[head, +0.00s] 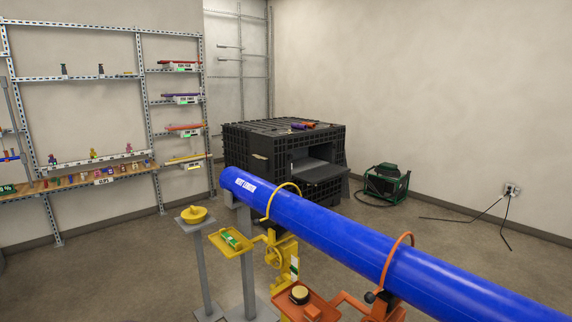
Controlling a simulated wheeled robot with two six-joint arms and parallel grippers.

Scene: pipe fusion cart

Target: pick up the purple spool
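No object in the head view is clearly a purple spool at this size. A flat purple item (182,96) sits on the second small shelf of the rack at left. Several tiny coloured pieces, some purplish, stand along the rack's wooden shelf (60,184). Neither of my grippers is in view.
A long blue pipe (345,235) crosses the front, with yellow (273,257) and orange (396,262) clamps. A yellow tray (231,242) and a grey post with a yellow dish (194,215) stand before it. A green machine (386,183) is at right. Floor near the rack is clear.

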